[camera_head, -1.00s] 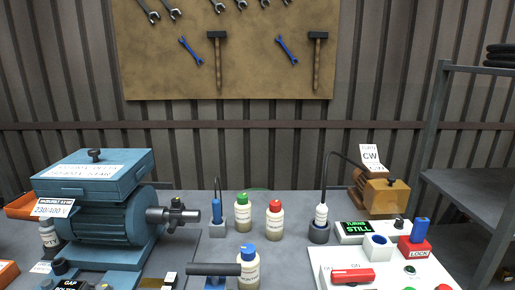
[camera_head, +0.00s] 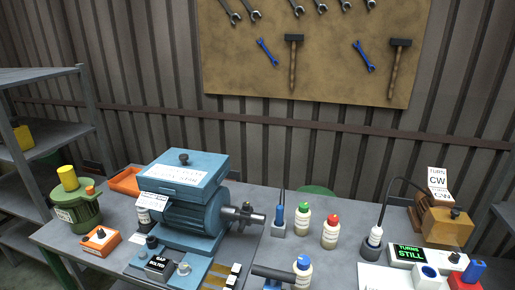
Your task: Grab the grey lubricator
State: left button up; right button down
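Several small labelled bottles stand on the bench. One with a dark grey cap (camera_head: 143,216) stands at the left of the blue motor, partly hidden by a white tag; it may be the grey lubricator, but I cannot read its label. The others are a green-capped bottle (camera_head: 302,221), a red-capped bottle (camera_head: 330,233) and a blue-capped bottle (camera_head: 303,270), all upright with pale bodies. Neither of my grippers is in view.
The blue motor (camera_head: 195,220) fills the bench's left centre. A green canister (camera_head: 76,208) and orange box (camera_head: 101,241) stand left of it. A control panel (camera_head: 400,278) and brown box (camera_head: 446,226) are at right. Grey shelves (camera_head: 40,155) stand far left.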

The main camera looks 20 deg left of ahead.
aim_at(146, 219)
jog(key=u, duration=1.5)
jog(key=i+j, duration=0.15)
jog(key=j, duration=0.2)
jog(key=i+j, duration=0.2)
jog(key=j, duration=0.2)
jog(key=i+j+u, duration=0.1)
jog(key=j, duration=0.25)
jog(key=i+j, duration=0.25)
jog(key=i, duration=0.55)
